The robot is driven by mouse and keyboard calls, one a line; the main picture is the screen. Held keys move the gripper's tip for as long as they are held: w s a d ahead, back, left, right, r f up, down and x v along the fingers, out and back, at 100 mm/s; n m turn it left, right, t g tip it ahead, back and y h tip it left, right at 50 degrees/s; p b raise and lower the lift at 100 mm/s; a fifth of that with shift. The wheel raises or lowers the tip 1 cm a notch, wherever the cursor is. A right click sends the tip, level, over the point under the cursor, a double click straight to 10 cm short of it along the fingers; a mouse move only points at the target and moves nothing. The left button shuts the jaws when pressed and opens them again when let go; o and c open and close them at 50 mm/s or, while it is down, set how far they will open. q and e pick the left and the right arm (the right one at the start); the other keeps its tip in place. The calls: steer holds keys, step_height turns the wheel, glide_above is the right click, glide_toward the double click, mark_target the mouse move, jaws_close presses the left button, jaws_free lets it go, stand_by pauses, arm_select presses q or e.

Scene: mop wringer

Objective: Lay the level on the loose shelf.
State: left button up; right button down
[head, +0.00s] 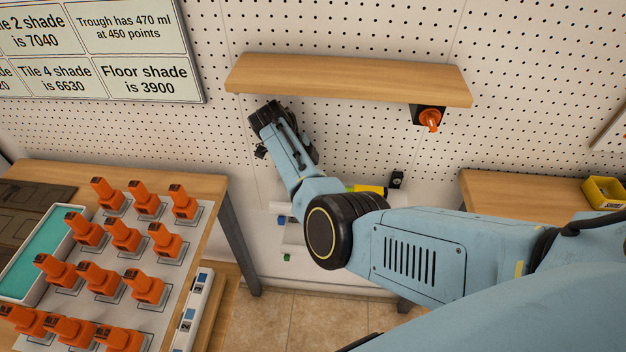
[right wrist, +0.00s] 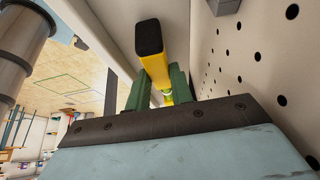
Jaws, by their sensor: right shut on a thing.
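The level (right wrist: 154,48), a yellow bar with a black end cap, is between the green fingers of my right gripper (right wrist: 162,85) in the right wrist view. The gripper is shut on it, close beside the pegboard wall. In the head view a yellow, black-ended piece (head: 370,190) that looks like the level shows partly behind my right arm. The right fingers are hard to make out there. The shelf (head: 350,78), a light wooden board, is on the pegboard above my arm, with nothing on its visible top. My left gripper is not in view.
An orange knob on a black bracket (head: 429,118) is under the shelf's right end. The left table carries several orange tools (head: 124,235) and a teal-filled tray (head: 40,255). A right bench (head: 520,195) holds a yellow box (head: 604,192).

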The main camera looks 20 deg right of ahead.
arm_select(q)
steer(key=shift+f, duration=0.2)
arm_select(e)
steer(key=shift+f, duration=0.2)
steer(key=c, duration=1.1)
jaws_free()
steer(key=shift+c, duration=0.2)
